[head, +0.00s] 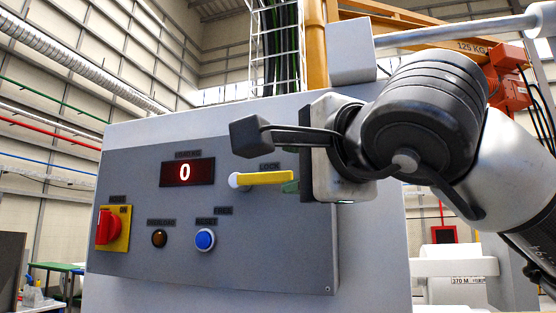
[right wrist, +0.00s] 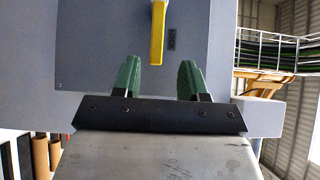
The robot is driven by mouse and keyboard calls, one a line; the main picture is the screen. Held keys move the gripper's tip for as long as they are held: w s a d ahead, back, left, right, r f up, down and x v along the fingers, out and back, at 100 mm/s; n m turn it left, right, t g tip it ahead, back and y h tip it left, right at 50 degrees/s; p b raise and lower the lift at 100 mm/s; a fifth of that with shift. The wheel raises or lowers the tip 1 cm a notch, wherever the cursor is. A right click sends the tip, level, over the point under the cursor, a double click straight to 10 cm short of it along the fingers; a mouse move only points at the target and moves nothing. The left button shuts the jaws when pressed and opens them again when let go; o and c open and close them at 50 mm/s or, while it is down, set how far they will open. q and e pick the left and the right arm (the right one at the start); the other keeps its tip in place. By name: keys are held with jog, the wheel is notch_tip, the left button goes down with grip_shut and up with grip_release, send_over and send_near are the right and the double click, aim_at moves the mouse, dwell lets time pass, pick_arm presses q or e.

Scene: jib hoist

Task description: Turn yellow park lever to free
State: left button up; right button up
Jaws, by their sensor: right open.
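The yellow park lever (head: 264,178) sits on the grey control panel and points right from its pale pivot, lying level beside the LOCK label (head: 269,167). The FREE label (head: 223,210) is below the pivot. In the right wrist view the lever (right wrist: 157,35) hangs from the top edge, its free end lying in line with the gap between the fingers. My right gripper (head: 291,186) is just right of the lever's end; one green fingertip shows there. In the right wrist view the gripper (right wrist: 157,78) is open and empty, its fingertips short of the lever. My left gripper is not in view.
The panel (head: 290,255) also carries a red display (head: 187,172) reading 0, a red rotary switch (head: 107,228) on yellow, an amber lamp (head: 159,238) and a blue button (head: 205,239). An orange hoist (head: 508,75) hangs behind my right arm.

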aim_at(277, 177)
jog(key=p+x, duration=0.1)
jog(key=x, duration=0.4)
jog(key=shift+f, duration=0.15)
jog(key=shift+p+x, duration=0.4)
jog(key=shift+x, duration=0.45)
jog(key=shift+f, duration=0.1)
jog(key=shift+s+d, duration=0.1)
jog(key=shift+s, duration=0.1)
jog(key=shift+w, duration=0.15)
jog(key=shift+c, duration=1.2)
jog(key=c, duration=0.4)
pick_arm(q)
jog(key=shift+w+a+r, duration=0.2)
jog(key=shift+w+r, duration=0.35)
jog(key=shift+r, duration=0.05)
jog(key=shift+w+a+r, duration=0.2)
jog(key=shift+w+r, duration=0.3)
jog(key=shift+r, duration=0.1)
pick_arm(e)
grip_shut()
